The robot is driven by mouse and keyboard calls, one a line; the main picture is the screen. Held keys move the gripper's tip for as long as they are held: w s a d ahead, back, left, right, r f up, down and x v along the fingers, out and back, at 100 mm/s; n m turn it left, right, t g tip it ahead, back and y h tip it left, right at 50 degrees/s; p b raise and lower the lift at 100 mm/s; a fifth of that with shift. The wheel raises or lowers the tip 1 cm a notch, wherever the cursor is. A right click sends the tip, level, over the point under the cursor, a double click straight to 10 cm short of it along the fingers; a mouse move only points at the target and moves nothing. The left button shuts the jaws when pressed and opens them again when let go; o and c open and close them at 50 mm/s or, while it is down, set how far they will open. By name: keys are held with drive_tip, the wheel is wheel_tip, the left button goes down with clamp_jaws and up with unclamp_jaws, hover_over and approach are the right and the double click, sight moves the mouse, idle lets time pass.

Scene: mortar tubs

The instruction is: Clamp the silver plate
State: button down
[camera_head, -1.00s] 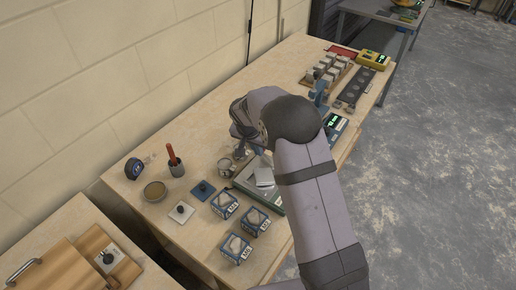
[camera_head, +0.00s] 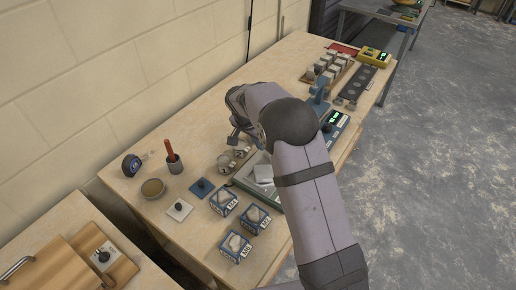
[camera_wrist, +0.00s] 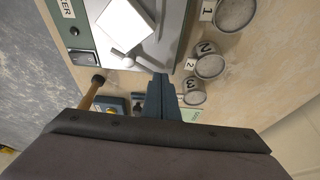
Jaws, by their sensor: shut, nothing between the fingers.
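A small pale silver square plate with a dark knob (camera_head: 179,210) lies flat on the near part of the bench, beside a similar blue plate (camera_head: 202,188). My gripper (camera_head: 234,139) is farther back over the bench, well apart from the silver plate and beyond the numbered cups. In the wrist view my gripper's blue-grey fingers (camera_wrist: 160,96) are together and empty. They point towards the edge of a grey tray (camera_wrist: 172,40). The silver plate does not show clearly in the wrist view.
Numbered metal cups (camera_wrist: 210,66) stand beside the tray. A pale block (camera_wrist: 124,24) lies on it. Several blue-framed cube moulds (camera_head: 236,246) stand right of the silver plate. A round dish (camera_head: 153,189) and a red-handled tool in a pot (camera_head: 173,160) are to its left.

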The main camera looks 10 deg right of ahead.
drive_tip(key=m, duration=0.2)
drive_tip(key=w+d+m+g+b, duration=0.1)
drive_tip(key=shift+w+d+f+m+h+b, duration=0.1)
drive_tip(key=shift+d+m+h+b, duration=0.1)
drive_tip(key=shift+m+h+b, duration=0.15)
drive_tip(key=m, duration=0.1)
drive_tip(key=d+m+g, duration=0.1)
drive_tip(key=m, duration=0.1)
drive_tip(key=d+m, duration=0.1)
drive_tip(key=shift+w+d+m+g+h+p, duration=0.1)
drive_tip(key=shift+w+m+g+h+p, duration=0.15)
drive_tip(key=shift+w+g+p, duration=0.1)
drive_tip(key=shift+s+d+b, duration=0.15)
drive_tip(key=shift+d+b, duration=0.2)
drive_tip(key=shift+d, duration=0.4)
drive_tip(key=shift+s+d, duration=0.1)
drive_tip(key=shift+d, duration=0.25)
drive_tip(key=a+p, duration=0.2)
drive_tip(key=a, duration=0.1)
drive_tip(key=w+a+r+p, duration=0.1)
drive_tip(key=a, duration=0.1)
drive_tip(key=p+v, duration=0.4)
drive_tip(key=v, duration=0.5)
drive_tip(key=shift+w+r, duration=0.2)
drive_tip(key=shift+w, duration=0.1)
